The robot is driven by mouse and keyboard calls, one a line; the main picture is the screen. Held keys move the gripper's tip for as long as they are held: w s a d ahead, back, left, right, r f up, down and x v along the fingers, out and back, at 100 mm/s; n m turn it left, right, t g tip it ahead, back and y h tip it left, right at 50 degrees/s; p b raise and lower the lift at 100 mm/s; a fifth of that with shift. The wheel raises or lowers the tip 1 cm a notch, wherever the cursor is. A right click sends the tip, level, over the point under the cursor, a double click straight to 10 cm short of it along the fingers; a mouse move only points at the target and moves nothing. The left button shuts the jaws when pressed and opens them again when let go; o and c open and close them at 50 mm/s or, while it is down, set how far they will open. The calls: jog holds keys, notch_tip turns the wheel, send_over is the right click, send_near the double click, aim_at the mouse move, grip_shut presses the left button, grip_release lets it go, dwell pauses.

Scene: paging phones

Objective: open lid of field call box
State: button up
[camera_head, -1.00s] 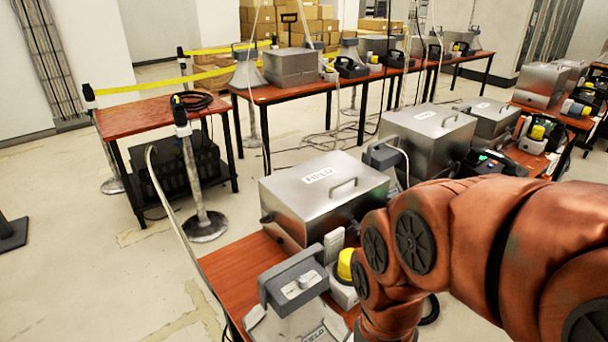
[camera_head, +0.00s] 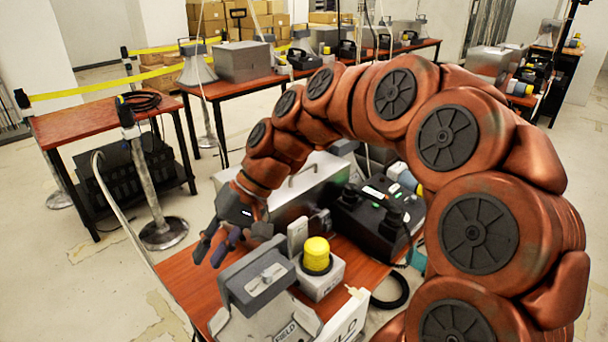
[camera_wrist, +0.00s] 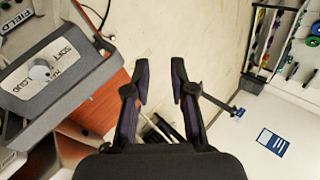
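A silver metal box (camera_head: 325,172) with a handle on its closed lid stands at the back of the near red-brown table in the head view. It bore a FIELD label earlier; my arm now hides that part and much of its left side. My gripper (camera_head: 210,250) is at the box's front left, over the table's left part, pointing down. In the wrist view my gripper (camera_wrist: 160,68) is open, with nothing between its dark fingers. The box cannot be made out there.
A grey knobbed device (camera_head: 262,280), also marked FIELD in the wrist view (camera_wrist: 45,70), stands in front. Beside it are a yellow-topped unit (camera_head: 317,262) and a black device (camera_head: 378,215). Another table (camera_head: 95,122) with a coiled cable and a barrier post (camera_head: 150,190) stand left.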

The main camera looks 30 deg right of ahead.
jog(key=w+d+m+t+y+b, duration=0.25)
jog(key=w+d, duration=0.25)
jog(key=w, duration=0.4)
jog(key=m+t+b, duration=0.2)
jog(key=m+t, duration=0.3)
jog(key=t, duration=0.2)
send_over(307, 169)
jog(key=s+a, duration=0.5)
jog(key=a, duration=0.4)
notch_tip(307, 169, down, 3)
jog(key=shift+s+f+y, duration=0.15)
jog(key=shift+y, duration=0.3)
jog(key=d+f+m+t+h+b, duration=0.1)
jog(key=d+f+m+t+h, duration=0.2)
jog(key=d, duration=1)
jog(key=shift+y, duration=0.5)
jog(key=x, duration=0.4)
jog(key=f+x, duration=0.1)
jog(key=x, duration=0.2)
jog(key=shift+a+f+p, duration=0.2)
jog(key=shift+f+p, duration=0.05)
jog(key=shift+p, duration=0.1)
grip_shut()
